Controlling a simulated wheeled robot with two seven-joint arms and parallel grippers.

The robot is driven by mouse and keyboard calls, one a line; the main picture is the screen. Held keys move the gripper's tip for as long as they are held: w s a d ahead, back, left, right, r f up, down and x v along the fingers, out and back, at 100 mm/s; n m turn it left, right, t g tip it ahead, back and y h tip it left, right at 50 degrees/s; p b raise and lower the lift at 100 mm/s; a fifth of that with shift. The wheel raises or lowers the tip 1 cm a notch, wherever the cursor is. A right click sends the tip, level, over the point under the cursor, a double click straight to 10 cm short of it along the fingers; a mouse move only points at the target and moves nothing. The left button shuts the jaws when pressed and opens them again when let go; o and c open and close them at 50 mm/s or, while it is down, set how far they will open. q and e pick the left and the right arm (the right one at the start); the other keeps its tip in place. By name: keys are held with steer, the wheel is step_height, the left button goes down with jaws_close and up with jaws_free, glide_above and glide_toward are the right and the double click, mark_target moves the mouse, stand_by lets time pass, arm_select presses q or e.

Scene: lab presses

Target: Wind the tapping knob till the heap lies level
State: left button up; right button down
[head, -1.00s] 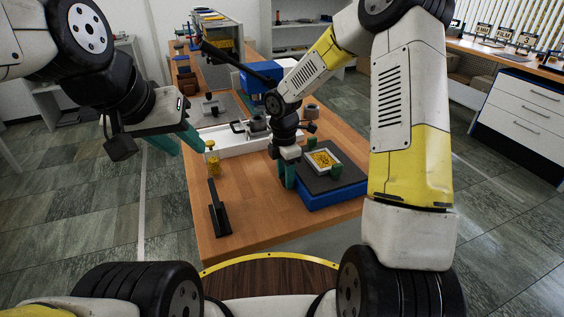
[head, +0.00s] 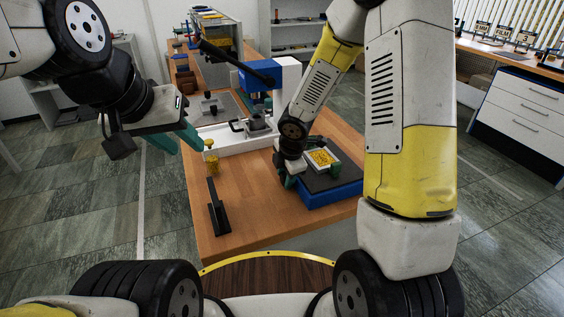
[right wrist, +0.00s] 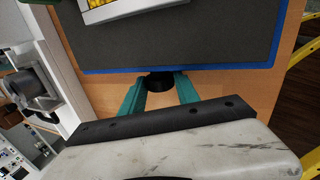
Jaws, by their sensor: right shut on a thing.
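A blue unit with a dark grey top (head: 330,191) stands at the table's right front. A white tray (head: 333,164) on it holds a yellow heap (head: 321,158); whether the heap is level is too small to tell. In the right wrist view a round black knob (right wrist: 159,82) sits at the blue edge, between the green fingers of my right gripper (right wrist: 158,88). The right gripper is shut on it; in the head view it (head: 288,181) is at the unit's left side, mostly behind its wrist. My left gripper (head: 184,138) is open and empty, left of the table.
A blue and white press (head: 262,76) with a white base (head: 222,140) stands behind. The table's front middle is bare.

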steer(key=shift+w, duration=0.1)
steer(key=c, duration=0.9)
jaws_free()
steer(key=v, duration=0.7)
steer(key=shift+r, duration=0.4)
